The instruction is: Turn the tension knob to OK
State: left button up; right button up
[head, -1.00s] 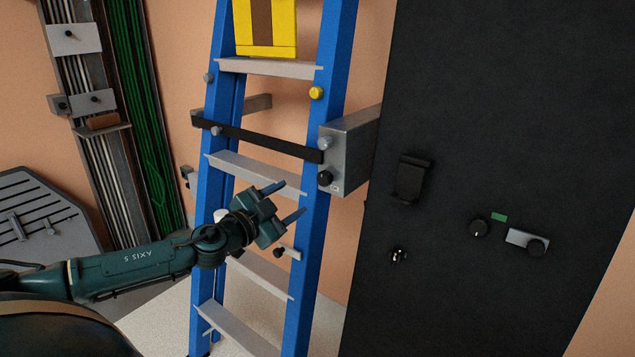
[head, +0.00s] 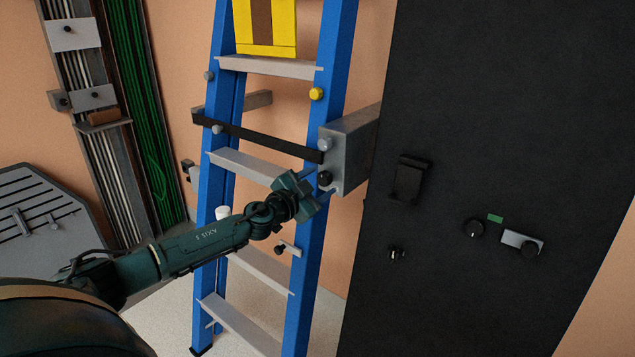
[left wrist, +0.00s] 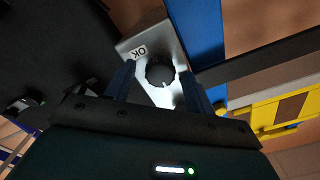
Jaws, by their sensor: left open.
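The black round tension knob (head: 325,178) sits on the end face of a grey metal box (head: 350,150) beside the blue ladder. In the left wrist view the knob (left wrist: 160,72) shows a pale mark on its lower edge, turned away from the OK label (left wrist: 139,51) at its upper left. My left gripper (head: 319,183) is open, close in front of the box. In the left wrist view its fingers (left wrist: 159,88) stand either side of the knob, with gaps; I cannot tell how deep they reach. My right gripper is not in view.
The blue ladder (head: 308,245) stands just behind my left arm. A black strap (head: 255,138) crosses it to the box. A black panel (head: 455,120) with knobs and a latch (head: 408,180) is at the right. A yellow knob (head: 316,94) sits higher on the ladder.

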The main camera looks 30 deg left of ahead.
pick_arm(q)
jog(key=c, duration=1)
jog(key=shift+o, duration=0.2)
